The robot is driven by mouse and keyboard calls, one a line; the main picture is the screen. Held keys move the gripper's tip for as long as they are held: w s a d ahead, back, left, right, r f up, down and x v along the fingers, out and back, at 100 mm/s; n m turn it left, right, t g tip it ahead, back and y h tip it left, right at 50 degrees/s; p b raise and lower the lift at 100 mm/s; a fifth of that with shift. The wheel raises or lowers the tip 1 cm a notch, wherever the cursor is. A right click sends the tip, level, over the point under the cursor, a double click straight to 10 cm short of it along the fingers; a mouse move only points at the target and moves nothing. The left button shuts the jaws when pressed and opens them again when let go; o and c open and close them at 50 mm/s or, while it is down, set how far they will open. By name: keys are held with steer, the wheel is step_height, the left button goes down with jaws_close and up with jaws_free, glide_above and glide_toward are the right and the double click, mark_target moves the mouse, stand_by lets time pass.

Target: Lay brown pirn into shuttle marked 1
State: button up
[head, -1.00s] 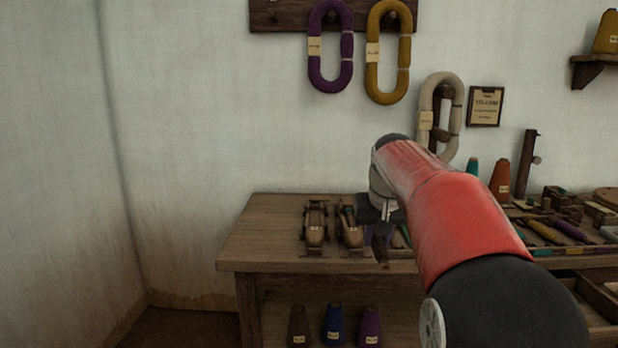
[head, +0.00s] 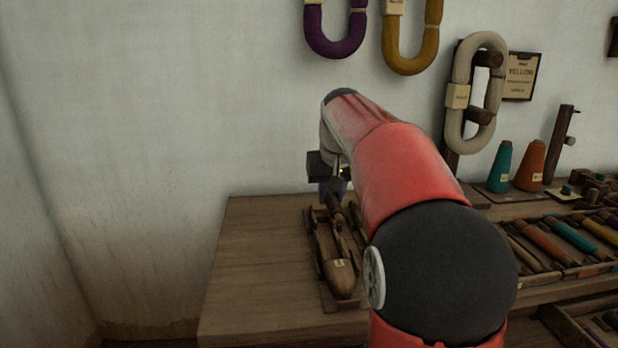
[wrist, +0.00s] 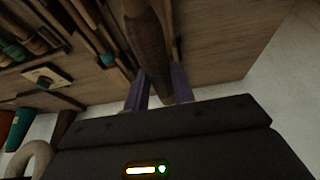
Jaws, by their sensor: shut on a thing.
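My gripper (head: 337,190) is shut on the brown pirn (head: 336,208), which also shows dark brown between the two purple fingers in the wrist view (wrist: 150,40). In the head view the pirn hangs tilted at the far end of a wooden shuttle (head: 338,278), over or just above it. I cannot tell whether they touch. The shuttle carries a small pale label whose mark is too small to read. It lies in a dark wooden cradle on the table. The second shuttle is mostly hidden behind my arm.
The table (head: 260,250) is bare left of the shuttle. To the right lie a tray with several coloured pirns (head: 545,241), a teal cone (head: 501,168) and an orange cone (head: 531,167). A cream hank (head: 493,90) hangs on the wall behind.

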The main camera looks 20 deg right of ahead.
steer(key=shift+w, duration=0.5)
step_height(320, 180, down, 8)
steer(key=b, duration=0.7)
steer(key=shift+s+r, duration=0.1)
steer(key=shift+r, duration=0.05)
steer(key=o, duration=1.1)
steer(key=shift+c, duration=0.2)
steer(key=shift+r, duration=0.1)
step_height(320, 180, up, 8)
steer(key=p, duration=0.8)
